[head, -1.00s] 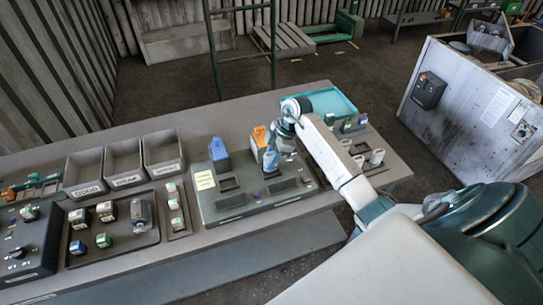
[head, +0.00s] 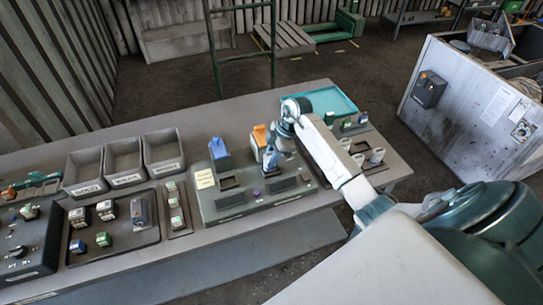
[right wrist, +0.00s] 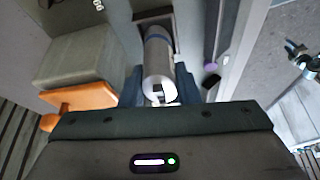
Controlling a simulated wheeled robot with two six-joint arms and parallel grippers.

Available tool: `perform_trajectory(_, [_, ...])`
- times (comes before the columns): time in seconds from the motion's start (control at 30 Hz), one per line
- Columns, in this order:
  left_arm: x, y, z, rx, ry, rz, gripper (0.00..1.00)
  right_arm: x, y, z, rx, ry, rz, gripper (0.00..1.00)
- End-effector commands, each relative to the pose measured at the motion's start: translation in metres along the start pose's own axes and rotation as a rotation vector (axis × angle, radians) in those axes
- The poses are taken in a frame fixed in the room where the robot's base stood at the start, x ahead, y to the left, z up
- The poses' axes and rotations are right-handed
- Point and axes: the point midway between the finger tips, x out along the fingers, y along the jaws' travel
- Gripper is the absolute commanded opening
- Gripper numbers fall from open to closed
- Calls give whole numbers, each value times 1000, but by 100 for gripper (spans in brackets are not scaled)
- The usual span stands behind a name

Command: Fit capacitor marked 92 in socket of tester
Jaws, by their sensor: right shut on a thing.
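My right gripper (head: 270,163) is over the tester (head: 234,209), a grey-green box with dark sockets on the table. In the right wrist view, its blue fingers are shut on a silver cylindrical capacitor (right wrist: 157,72). The capacitor's far end is at a dark rectangular socket (right wrist: 168,18). I cannot tell whether it is above the socket or inside it. No number can be read on the capacitor. The left gripper is not in view.
A blue-topped block (head: 218,149) and an orange-topped block (head: 259,134) stand close to my right gripper. Three grey bins (head: 124,160) and a tray of small parts (head: 126,240) are to the left. A teal tray (head: 334,100) lies at the back right.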

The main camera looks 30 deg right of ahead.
Motion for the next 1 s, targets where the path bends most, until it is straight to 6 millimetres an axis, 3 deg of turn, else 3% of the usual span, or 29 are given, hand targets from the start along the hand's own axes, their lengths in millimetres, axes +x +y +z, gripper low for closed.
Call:
perform_trajectory(0.87, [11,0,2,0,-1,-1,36,17,0,7,0,0,0,13])
perform_trajectory(0.9, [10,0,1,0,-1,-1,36,16,0,7,0,0,0,36])
perform_trajectory(1.0, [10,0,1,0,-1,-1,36,16,0,7,0,0,0,54])
